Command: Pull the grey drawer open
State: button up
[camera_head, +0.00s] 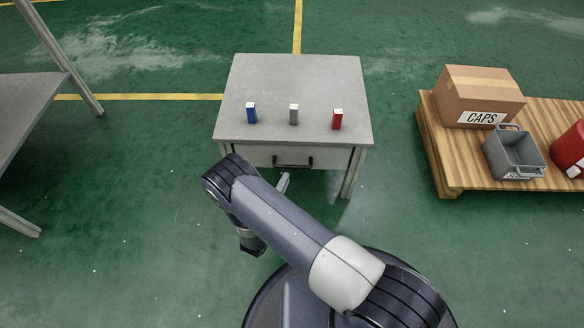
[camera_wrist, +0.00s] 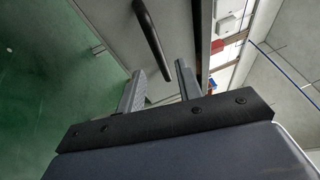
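The grey drawer (camera_head: 332,158) is set under the top of a grey table (camera_head: 290,80) and looks shut in the head view. Its dark bar handle (camera_head: 293,165) is on the drawer front. My gripper (camera_head: 284,182) is just in front of and below the handle, partly hidden behind my arm. In the wrist view my gripper (camera_wrist: 160,68) is open, its two fingers apart with nothing held. The handle (camera_wrist: 152,38) reaches down toward the gap between the fingertips. I cannot tell whether it touches either finger. The drawer front (camera_wrist: 182,25) is beside it.
A blue block (camera_head: 251,113), a grey block (camera_head: 294,115) and a red block (camera_head: 337,119) stand on the table. A pallet (camera_head: 450,170) at right holds a CAPS box (camera_head: 478,95), a grey bin (camera_head: 513,155) and a red container (camera_head: 570,150). A grey bench (camera_head: 25,100) is at left.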

aim_at(292, 166)
jog(key=shift+b+x, duration=0.6)
jog(key=shift+x, duration=2.55)
jog(key=shift+c, duration=0.5)
grip_shut()
